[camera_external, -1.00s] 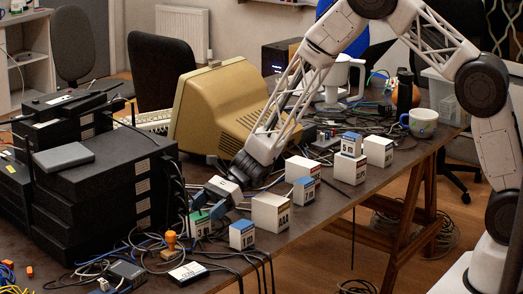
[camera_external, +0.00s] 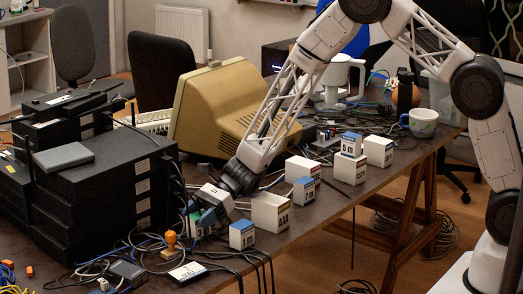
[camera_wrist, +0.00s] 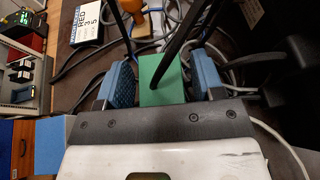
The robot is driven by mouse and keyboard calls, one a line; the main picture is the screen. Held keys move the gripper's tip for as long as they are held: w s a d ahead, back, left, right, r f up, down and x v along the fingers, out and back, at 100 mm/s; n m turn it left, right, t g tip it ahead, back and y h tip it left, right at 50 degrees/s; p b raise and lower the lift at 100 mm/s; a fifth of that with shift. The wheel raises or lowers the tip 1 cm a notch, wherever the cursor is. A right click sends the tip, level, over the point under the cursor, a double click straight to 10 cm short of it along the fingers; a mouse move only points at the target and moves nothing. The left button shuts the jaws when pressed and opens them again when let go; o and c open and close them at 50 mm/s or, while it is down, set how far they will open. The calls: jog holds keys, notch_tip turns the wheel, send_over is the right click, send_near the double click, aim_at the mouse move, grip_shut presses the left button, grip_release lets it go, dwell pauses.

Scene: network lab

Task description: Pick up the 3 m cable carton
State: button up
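A small carton with a green face (camera_external: 194,224) stands at the front of the desk among cables, partly hidden by my gripper. In the wrist view the green carton (camera_wrist: 160,70) lies between the two blue finger pads of my gripper (camera_wrist: 163,80). The left pad is close to it and a narrow gap shows at the right pad. Dark cables cross in front of it. My gripper (camera_external: 212,212) points down over it in the external view, fingers apart.
Black rack units (camera_external: 95,190) stand left. An orange stamp (camera_external: 171,243) and a flat labelled box (camera_external: 188,271) lie in front, with loose cables.

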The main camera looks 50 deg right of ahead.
aim_at(198, 215)
jog(key=c, duration=0.8)
jog(key=shift+r, duration=0.1)
jog(key=shift+r, duration=4.9)
